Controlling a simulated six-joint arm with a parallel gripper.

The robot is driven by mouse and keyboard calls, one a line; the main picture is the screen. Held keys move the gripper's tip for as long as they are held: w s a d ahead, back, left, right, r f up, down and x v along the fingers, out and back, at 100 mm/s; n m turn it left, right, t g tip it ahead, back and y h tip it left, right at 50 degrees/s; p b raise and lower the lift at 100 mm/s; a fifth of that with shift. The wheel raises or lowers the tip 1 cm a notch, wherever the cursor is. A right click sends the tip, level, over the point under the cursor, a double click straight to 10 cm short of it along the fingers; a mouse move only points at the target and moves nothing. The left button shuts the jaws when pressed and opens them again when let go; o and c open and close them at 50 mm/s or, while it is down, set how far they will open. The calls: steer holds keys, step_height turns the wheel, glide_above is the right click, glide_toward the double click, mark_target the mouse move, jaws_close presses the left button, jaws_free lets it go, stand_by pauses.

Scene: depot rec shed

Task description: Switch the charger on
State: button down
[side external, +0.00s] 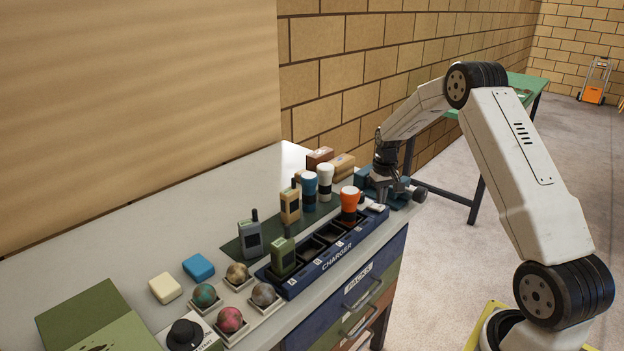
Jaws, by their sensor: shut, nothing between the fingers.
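The dark blue charger (318,267) lies along the front edge of the bench, with lettered slots in a row. A green radio (283,257) stands upright in the slot at its left end. An orange torch with a white top (349,205) stands at the slot nearest its right end. A small pale part (376,207) shows on the charger's right end; I cannot tell if it is the switch or its position. My gripper (381,199) is shut and empty, pointing down just above or at that end. Whether it touches is unclear.
A blue torch (309,190), a white torch (325,182), a tan radio (290,205) and a grey radio (250,239) stand behind the charger. A blue vise-like thing (402,197) is close beside my gripper. Several balls sit in trays at left.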

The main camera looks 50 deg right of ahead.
mark_target(380, 207)
steer(key=shift+f, duration=0.9)
stand_by(0.8)
steer(key=shift+r, duration=0.1)
steer(key=shift+r, duration=3.45)
steer(key=shift+a, duration=0.1)
steer(key=s+a+r+n+t, duration=0.15)
steer(key=s+a, duration=0.25)
steer(key=a, duration=0.8)
steer(key=s+a+n, duration=0.3)
steer(key=a, duration=0.8)
steer(key=s+a+n+t, duration=0.1)
steer(key=s+a, duration=0.6)
steer(key=s, duration=0.1)
steer(key=shift+s+f, duration=0.3)
steer(key=shift+f, duration=0.1)
steer(key=shift+n, duration=0.25)
